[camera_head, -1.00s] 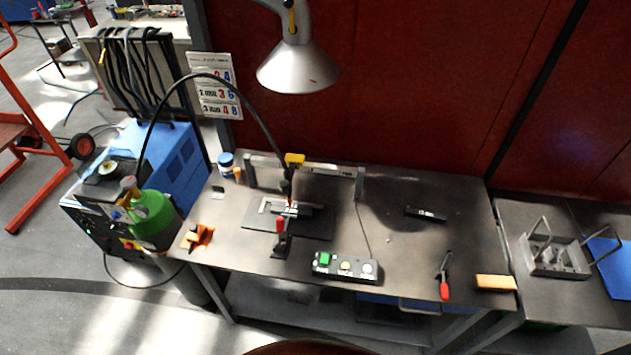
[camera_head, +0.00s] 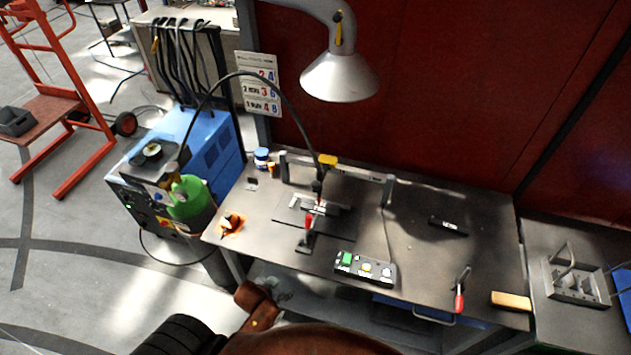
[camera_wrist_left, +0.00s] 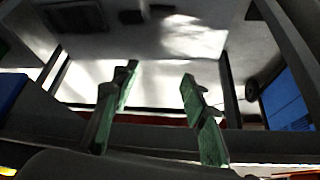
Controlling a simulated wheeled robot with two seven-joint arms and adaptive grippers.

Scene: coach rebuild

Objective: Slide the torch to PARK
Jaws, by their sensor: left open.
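The torch (camera_head: 320,185) hangs from a yellow-topped carriage (camera_head: 328,160) on a low metal rail (camera_head: 350,170) at the back left of the workbench. A black cable arches from the carriage to the welding machine. The torch is above a dark plate with clamped metal parts; I cannot read a PARK mark. My left gripper (camera_head: 272,289) is low, in front of the bench's front edge, well away from the torch. In the left wrist view its two green-padded fingers (camera_wrist_left: 160,75) stand apart with nothing between them. My right gripper is not in view.
A button box (camera_head: 365,268) and a red-handled clamp (camera_head: 308,232) stand before the torch. A lamp (camera_head: 340,75) hangs above the bench. A green cylinder (camera_head: 187,195) and blue machine (camera_head: 215,150) stand at the left. The bench's middle right is mostly clear.

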